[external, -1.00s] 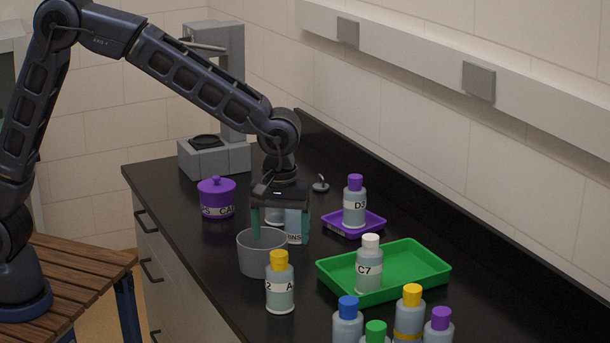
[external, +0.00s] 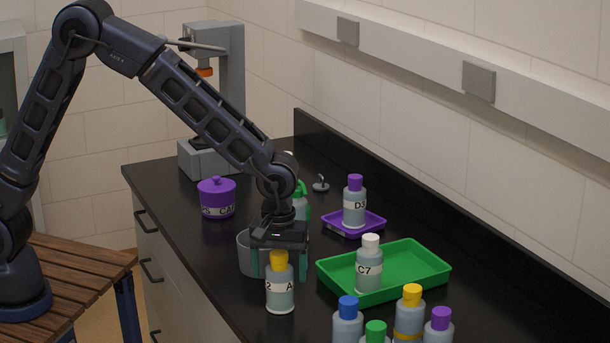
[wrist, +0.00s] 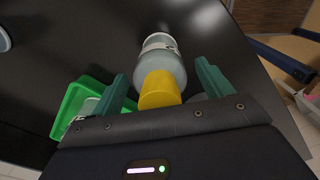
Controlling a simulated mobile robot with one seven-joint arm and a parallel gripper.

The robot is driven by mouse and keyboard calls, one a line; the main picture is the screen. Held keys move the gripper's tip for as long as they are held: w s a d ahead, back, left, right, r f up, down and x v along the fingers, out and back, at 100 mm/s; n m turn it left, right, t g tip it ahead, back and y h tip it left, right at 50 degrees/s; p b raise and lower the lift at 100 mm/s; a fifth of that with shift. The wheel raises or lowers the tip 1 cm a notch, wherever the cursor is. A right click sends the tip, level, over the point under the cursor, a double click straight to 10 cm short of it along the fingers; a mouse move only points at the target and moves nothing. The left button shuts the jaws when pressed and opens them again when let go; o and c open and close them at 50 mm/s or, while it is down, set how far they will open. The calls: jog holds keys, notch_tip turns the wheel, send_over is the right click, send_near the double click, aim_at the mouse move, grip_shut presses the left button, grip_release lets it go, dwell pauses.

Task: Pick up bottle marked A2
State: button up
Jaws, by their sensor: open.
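The bottle with a yellow cap and a label showing "2" and "A" (external: 280,289) stands upright on the black counter, in front of the grey cup. In the wrist view, the bottle (wrist: 163,62) lies between and beyond the two green fingers, its yellow cap nearest me. My gripper (external: 279,272) is open and points down, just behind and above the bottle in the external view. It also shows in the wrist view (wrist: 163,82), with fingers spread on either side of the cap. I cannot tell whether a finger touches the bottle.
The grey cup (external: 244,254) stands close behind my gripper. A green tray (external: 420,274) with bottle C7 (external: 369,268) is to the right. A purple tray (external: 372,222) holds bottle D3 (external: 354,204). Several bottles stand at the front right, including a blue-capped one (external: 347,325).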

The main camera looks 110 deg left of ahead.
jog(key=c, duration=1.6)
